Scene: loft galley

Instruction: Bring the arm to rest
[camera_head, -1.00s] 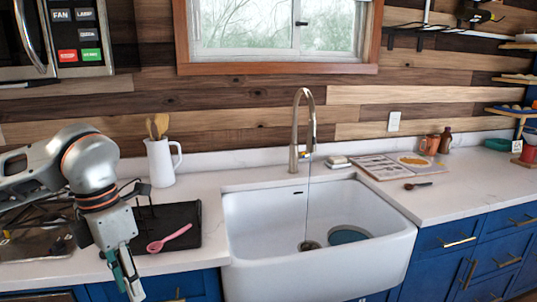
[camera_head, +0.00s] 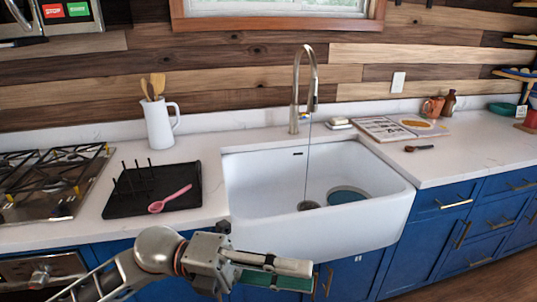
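My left arm comes in from the bottom left. Its gripper (camera_head: 312,277) is in front of the blue cabinets below the sink, pointing right. Its two fingers lie close together, and from this angle I cannot tell whether they are open or shut. I see nothing held in them. My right gripper is not in view.
The white sink (camera_head: 318,251) has a tall faucet (camera_head: 295,95) with water running. A black drying rack (camera_head: 125,205) holds a pink spoon (camera_head: 170,199). A white pitcher (camera_head: 159,125) with utensils stands behind it. The stove (camera_head: 50,180) is at left. Blue cabinets (camera_head: 425,235) line the front.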

